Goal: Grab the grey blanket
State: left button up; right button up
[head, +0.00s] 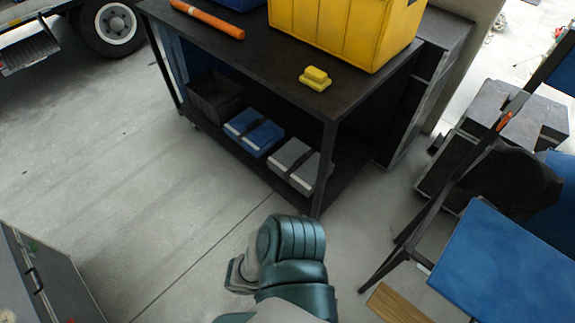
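A grey folded blanket (294,164) with a dark strap lies on the lower shelf of the dark workbench (262,55), near its front right leg. A similar blue folded bundle (254,132) with a dark strap lies on the shelf to its left. A teal and grey jointed part of my own arm rises from the bottom middle, in front of the bench and apart from the blanket. I see no fingertips of either gripper in the head view.
A yellow bin (345,32), a yellow block (315,79) and an orange tube (207,18) are on the benchtop. A blue folding chair (508,262) stands at right, a dark case (45,275) at lower left. The floor left of the bench is clear.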

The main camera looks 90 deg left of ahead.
aim_at(296, 163)
jog(key=u, duration=2.7)
jog(key=z, duration=1.25)
jog(key=j+z, duration=0.95)
jog(key=k+j+z, duration=0.2)
jog(key=j+z, duration=0.25)
jog(key=k+j+z, duration=0.25)
jog(key=j+z, duration=0.25)
